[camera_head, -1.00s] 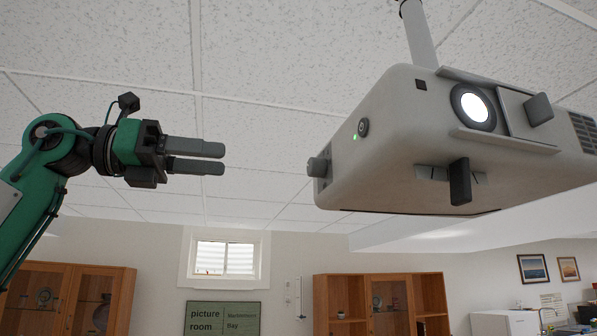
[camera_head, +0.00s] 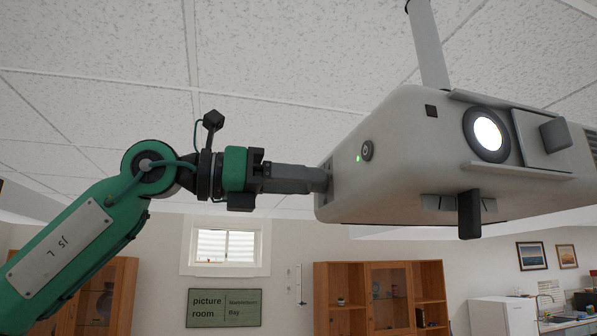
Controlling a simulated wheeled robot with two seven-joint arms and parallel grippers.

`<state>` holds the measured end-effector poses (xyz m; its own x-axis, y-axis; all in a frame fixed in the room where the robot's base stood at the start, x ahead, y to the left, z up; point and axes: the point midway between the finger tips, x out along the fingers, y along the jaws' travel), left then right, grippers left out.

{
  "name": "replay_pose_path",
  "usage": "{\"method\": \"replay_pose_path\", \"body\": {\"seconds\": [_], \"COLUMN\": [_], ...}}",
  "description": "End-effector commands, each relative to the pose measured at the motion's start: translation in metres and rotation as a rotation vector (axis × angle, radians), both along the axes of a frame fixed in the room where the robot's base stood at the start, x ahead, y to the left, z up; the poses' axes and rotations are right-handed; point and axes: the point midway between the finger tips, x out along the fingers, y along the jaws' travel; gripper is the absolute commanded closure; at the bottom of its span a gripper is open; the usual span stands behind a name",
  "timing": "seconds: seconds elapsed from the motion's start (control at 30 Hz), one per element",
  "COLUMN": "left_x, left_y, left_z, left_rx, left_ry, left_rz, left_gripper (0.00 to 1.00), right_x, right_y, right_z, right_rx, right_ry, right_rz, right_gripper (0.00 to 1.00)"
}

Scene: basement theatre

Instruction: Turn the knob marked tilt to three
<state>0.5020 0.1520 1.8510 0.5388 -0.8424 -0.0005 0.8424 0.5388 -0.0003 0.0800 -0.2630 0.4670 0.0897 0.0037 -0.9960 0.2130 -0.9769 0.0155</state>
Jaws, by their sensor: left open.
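A pale grey projector (camera_head: 400,150) hangs from the ceiling. In the earlier frame a dark grey knob stuck out of its left side; my left gripper's fingers now cover that spot and hide most or all of it. My left gripper (camera_head: 322,179) is level, its fingertips at the projector's left side, open around or right beside the knob. The two fingers overlap in this view, so contact cannot be told. A dark lever (camera_head: 469,215) hangs below the front, and a grey block-shaped control (camera_head: 556,135) sits right of the lit lens (camera_head: 487,134). No tilt marking is legible. My right gripper is not in view.
A round power button (camera_head: 367,151) with a green light is on the projector's near left corner. A ceiling pole (camera_head: 428,45) holds the projector. Wooden cabinets (camera_head: 345,275), a window (camera_head: 225,246) and a green sign (camera_head: 224,308) are far behind.

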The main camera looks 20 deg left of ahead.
Motion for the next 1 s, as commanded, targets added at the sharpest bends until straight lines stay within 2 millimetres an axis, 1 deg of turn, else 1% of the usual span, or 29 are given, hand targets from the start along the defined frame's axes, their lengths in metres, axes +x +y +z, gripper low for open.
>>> {"method": "replay_pose_path", "body": {"seconds": [0.27, 0.37, 0.4, 0.5, 0.77, 1.0], "left_x": [0.0009, 0.0008, 0.0008, 0.0008, 0.0008, 0.001], "left_y": [-0.0013, -0.0011, -0.001, -0.0009, -0.0008, -0.0015], "left_z": [-0.0004, -0.0003, -0.0003, -0.0002, -0.0003, -0.0013], "left_rx": [0.0, -0.001, -0.001, -0.001, 0.009, 0.071], "left_ry": [0.0, 0.0, 0.0, 0.0, -0.017, -0.109], "left_rz": [0.0, 0.0, 0.0, 0.0, 0.0, -0.002], "left_gripper": [0.52, 0.69, 0.77, 0.96, 0.96, 0.96], "right_x": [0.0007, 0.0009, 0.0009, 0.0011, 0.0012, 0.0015], "right_y": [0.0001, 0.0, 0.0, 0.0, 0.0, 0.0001], "right_z": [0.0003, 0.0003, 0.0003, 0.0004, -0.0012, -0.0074], "right_rx": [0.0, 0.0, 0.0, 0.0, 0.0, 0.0], "right_ry": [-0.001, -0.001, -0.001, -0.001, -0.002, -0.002], "right_rz": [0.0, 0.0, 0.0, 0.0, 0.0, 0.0], "right_gripper": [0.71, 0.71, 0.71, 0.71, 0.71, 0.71]}}
